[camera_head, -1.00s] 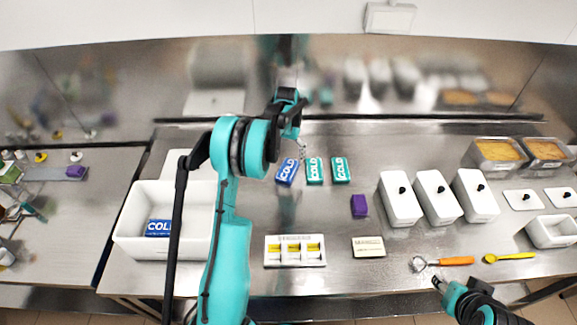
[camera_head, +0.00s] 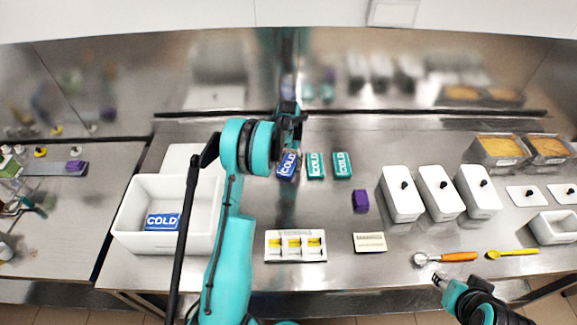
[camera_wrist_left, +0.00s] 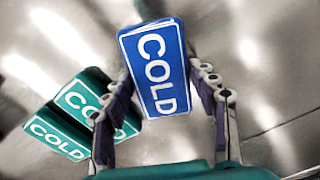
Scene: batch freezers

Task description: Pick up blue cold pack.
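The blue cold pack (camera_head: 287,167) lies on the steel counter, left of two teal cold packs (camera_head: 315,166) (camera_head: 342,165). It also shows in the left wrist view (camera_wrist_left: 157,70), its lower part between the fingers. My left gripper (camera_wrist_left: 160,85) has one finger along each long side of the pack, very close to its edges. No firm grip is visible, and contact is hard to tell. In the head view my left gripper (camera_head: 289,140) is just beyond and over the pack. My right gripper (camera_head: 440,280) is at the counter's front edge, away from the packs; its fingers are too small to read.
Another blue cold pack (camera_head: 162,222) lies in the white bin (camera_head: 125,225) at left. A purple block (camera_head: 361,201), a labelled tray (camera_head: 295,258) and white lidded containers (camera_head: 402,205) stand at centre and right. Two teal packs sit close beside my left gripper.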

